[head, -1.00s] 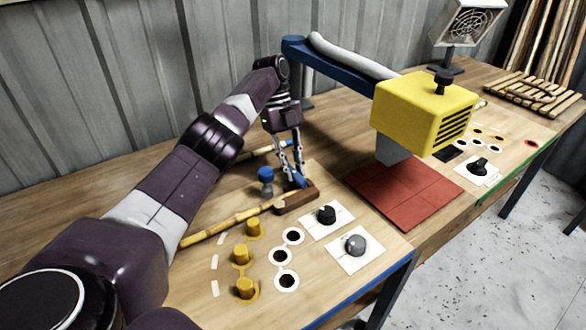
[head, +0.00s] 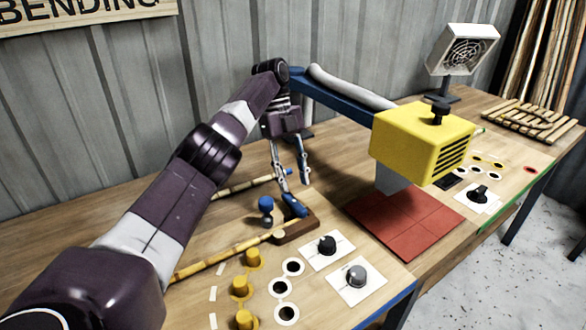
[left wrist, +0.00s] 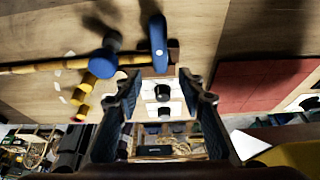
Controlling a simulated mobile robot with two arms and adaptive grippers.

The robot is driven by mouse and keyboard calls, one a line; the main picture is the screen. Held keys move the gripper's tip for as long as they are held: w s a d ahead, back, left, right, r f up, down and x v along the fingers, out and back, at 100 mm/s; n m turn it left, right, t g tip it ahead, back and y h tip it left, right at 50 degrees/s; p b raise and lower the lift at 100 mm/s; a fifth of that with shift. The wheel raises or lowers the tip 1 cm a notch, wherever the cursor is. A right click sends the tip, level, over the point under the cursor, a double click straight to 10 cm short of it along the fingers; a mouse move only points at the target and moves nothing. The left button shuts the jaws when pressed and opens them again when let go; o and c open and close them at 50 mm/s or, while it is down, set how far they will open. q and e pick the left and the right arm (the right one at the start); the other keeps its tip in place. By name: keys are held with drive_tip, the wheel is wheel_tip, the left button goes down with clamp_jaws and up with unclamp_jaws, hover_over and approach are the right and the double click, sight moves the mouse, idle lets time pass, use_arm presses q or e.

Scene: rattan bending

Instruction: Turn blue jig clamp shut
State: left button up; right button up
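The blue jig clamp (head: 294,206) is a small blue lever on a brown wooden block (head: 300,229). In the left wrist view the lever (left wrist: 158,42) points away from the block, roughly across a bamboo cane (left wrist: 40,67) whose end meets the block. My left gripper (head: 294,186) is open and empty, just above the clamp. Its two fingers stand apart and seem clear of the lever; the left fingertip overlaps it in the head view. The left gripper (left wrist: 162,88) also shows with spread fingers in the left wrist view. My right gripper is not in view.
A blue knob (head: 266,203) stands left of the clamp. Several yellow pegs (head: 240,288) and two dial knobs (head: 327,245) lie in front. A yellow box (head: 415,145) on a blue arm hangs over a red mat (head: 400,222) to the right. A second cane (head: 245,186) lies behind.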

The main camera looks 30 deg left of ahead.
sight(293, 199)
use_arm(q)
drive_tip(key=shift+r, duration=1.6)
